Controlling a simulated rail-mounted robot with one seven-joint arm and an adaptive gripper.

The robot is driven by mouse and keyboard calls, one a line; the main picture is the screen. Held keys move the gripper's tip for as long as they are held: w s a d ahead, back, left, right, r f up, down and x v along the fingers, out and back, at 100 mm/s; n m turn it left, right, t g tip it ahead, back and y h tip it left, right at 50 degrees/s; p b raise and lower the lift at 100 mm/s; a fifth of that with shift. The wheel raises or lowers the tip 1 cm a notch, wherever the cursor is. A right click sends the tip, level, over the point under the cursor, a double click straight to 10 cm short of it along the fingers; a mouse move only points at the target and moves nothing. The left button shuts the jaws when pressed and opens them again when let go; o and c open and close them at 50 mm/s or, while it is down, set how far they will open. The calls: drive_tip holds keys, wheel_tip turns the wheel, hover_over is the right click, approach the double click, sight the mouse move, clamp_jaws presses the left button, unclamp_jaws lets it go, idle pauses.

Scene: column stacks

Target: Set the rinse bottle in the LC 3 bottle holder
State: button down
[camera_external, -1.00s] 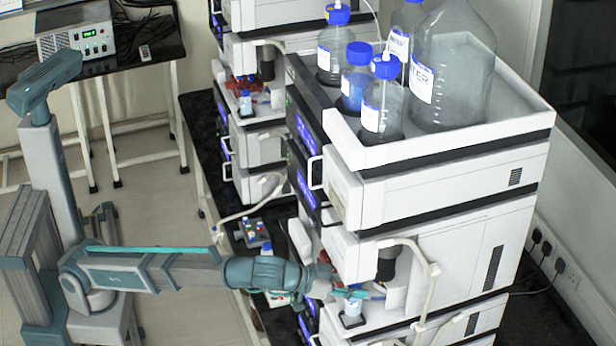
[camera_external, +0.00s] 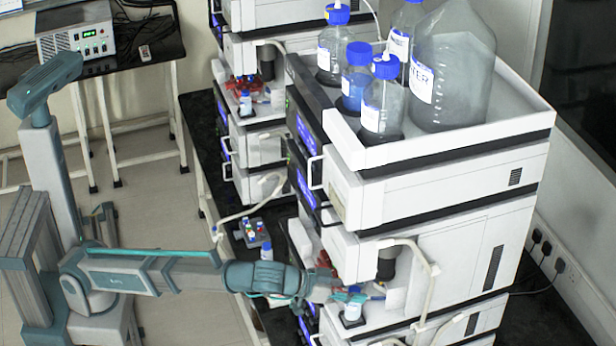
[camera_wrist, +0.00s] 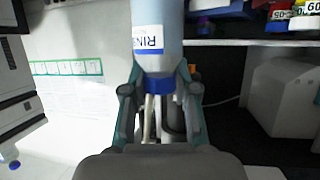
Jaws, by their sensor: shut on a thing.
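The rinse bottle, a small clear bottle with a blue cap and a white label reading "RIN", fills the top middle of the wrist view (camera_wrist: 158,30). My gripper (camera_wrist: 160,92) is shut on it near the cap, with a teal finger on each side. In the external view my gripper (camera_external: 342,296) is at the ledge of the near stack, and the small bottle (camera_external: 352,310) shows there upright. A dark holder (camera_external: 352,323) is around or under its base. Whether the bottle rests fully in the holder cannot be told.
A white tube arm (camera_external: 430,275) and a dark cylinder (camera_external: 387,263) stand close to the right of my gripper. Large bottles (camera_external: 455,70) stand in the tray on top of the stack. A rack of small vials (camera_external: 252,232) sits on the dark bench to the left.

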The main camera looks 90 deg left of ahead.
drive_tip(key=shift+f+b, duration=0.6)
drive_tip(key=shift+f, duration=0.2)
idle(0.5)
drive_tip(key=c, duration=0.8)
unclamp_jaws()
drive_tip(key=v, duration=1.2)
